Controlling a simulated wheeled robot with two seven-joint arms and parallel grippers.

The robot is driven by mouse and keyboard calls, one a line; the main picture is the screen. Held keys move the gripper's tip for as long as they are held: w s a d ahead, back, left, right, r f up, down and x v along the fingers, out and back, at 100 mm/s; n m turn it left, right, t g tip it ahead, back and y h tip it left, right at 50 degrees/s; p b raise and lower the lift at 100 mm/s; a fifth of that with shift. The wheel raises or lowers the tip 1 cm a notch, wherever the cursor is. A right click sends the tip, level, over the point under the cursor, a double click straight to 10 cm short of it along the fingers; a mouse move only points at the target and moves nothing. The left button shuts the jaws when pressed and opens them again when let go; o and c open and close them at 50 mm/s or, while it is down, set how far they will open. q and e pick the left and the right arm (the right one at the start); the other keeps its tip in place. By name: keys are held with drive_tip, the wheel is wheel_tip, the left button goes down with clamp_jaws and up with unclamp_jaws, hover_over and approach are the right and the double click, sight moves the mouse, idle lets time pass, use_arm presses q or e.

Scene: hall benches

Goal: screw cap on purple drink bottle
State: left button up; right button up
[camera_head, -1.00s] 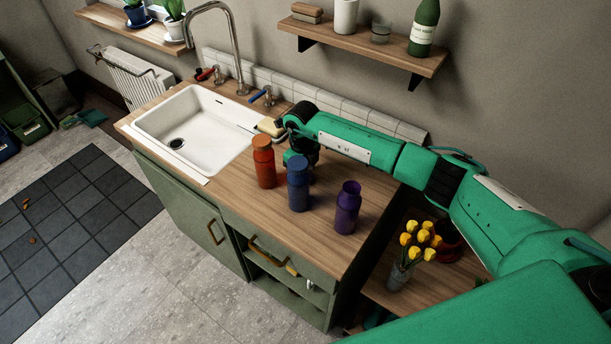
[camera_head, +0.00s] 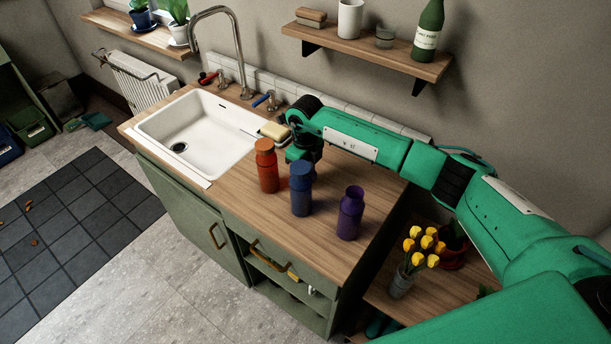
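The purple bottle (camera_head: 350,215) stands upright on the wooden counter, the rightmost of three bottles. Its narrow neck shows no cap on it. The blue bottle (camera_head: 301,193), with a blue cap, stands to its left. The orange bottle (camera_head: 267,170), with an orange cap, is further left. My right arm reaches in from the right above the counter's back. My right gripper (camera_head: 304,153) points down behind the blue bottle. Its fingertips are hidden, so I cannot tell whether it holds anything. I see no loose purple cap. My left gripper is out of view.
A white sink (camera_head: 197,133) with a tall tap (camera_head: 238,55) lies left of the bottles. A yellow sponge (camera_head: 273,131) is at the sink's back right. A wall shelf (camera_head: 370,50) holds a green bottle. Yellow flowers (camera_head: 420,245) stand right of the counter.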

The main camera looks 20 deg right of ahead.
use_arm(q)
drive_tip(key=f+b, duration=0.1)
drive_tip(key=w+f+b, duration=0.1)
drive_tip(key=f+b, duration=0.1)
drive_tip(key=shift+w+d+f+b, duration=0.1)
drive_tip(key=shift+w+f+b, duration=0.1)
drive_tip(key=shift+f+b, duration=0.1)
use_arm(e)
wheel_tip(320, 180, up, 17)
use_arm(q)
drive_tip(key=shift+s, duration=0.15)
use_arm(e)
drive_tip(key=shift+r, duration=0.1)
